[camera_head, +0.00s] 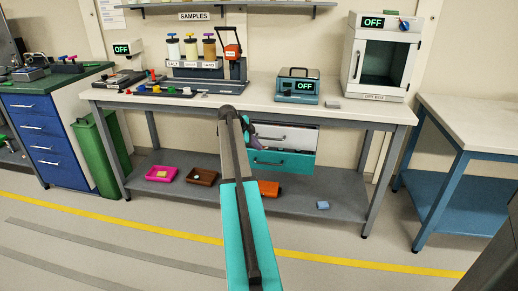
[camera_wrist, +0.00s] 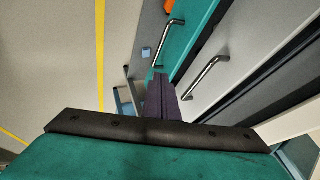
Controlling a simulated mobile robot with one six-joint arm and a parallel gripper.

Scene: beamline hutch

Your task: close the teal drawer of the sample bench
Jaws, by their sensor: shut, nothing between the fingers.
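The teal drawer (camera_head: 284,161) is under the sample bench, directly below a white drawer (camera_head: 292,136). It has a dark bar handle, and my arm hides its left end. How far its front stands out from the white one I cannot tell. In the wrist view the teal front (camera_wrist: 190,38) and its metal handle (camera_wrist: 170,35) lie beyond my fingertips. My gripper (camera_head: 255,141) is at the left part of the drawers, partly behind my arm. Its dark purple fingers (camera_wrist: 160,78) are together and empty, close to the drawer fronts; contact is not clear.
The bench top (camera_head: 240,98) overhangs the drawers. On the lower shelf (camera_head: 340,196) are a pink tray (camera_head: 163,174), a brown tray (camera_head: 202,177), an orange item (camera_head: 268,188) and a blue block (camera_head: 322,205). A blue table (camera_head: 465,150) stands right. Floor in front is clear.

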